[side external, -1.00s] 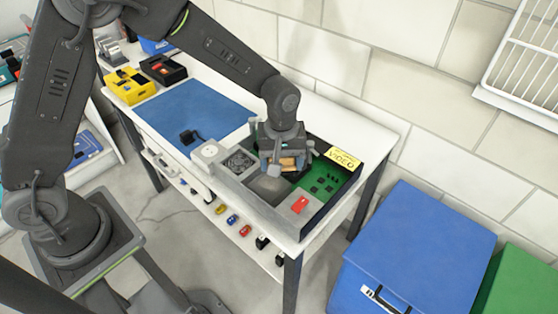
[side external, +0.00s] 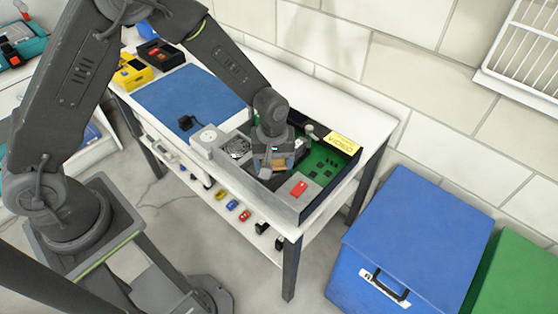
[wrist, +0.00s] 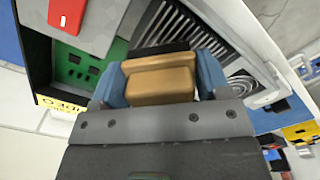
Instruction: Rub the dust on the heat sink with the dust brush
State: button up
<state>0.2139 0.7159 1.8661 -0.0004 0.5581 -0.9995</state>
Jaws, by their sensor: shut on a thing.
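My gripper (side external: 275,166) is over the open computer case (side external: 325,197) and shut on the dust brush. The brush shows in the wrist view as a tan block (wrist: 160,82) between the two blue fingers, with a dark strip beyond it. The heat sink (wrist: 185,25) shows in the wrist view as grey parallel fins just past the brush. In the side view my gripper hides most of it. The brush end is at or close above the fins; I cannot tell whether it touches. I cannot make out dust clearly.
A round fan (side external: 237,148) is left of my gripper in the case. A green circuit board (side external: 322,165), a red part (side external: 299,188) and a yellow label (side external: 342,143) lie to the right. A small post (side external: 310,130) stands behind. A blue mat (side external: 190,95) covers the table's left.

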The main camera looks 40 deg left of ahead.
jog(key=a, duration=0.5)
jog(key=shift+d, duration=3.5)
jog(key=shift+s+d, duration=0.15)
jog(key=shift+s, duration=0.45)
jog(key=shift+w+a, duration=0.1)
jog(key=shift+a, duration=3.45)
jog(key=shift+d, duration=3.4)
jog(key=shift+d+r, duration=0.1)
jog(key=shift+d, duration=0.05)
notch_tip(320, 180, up, 8)
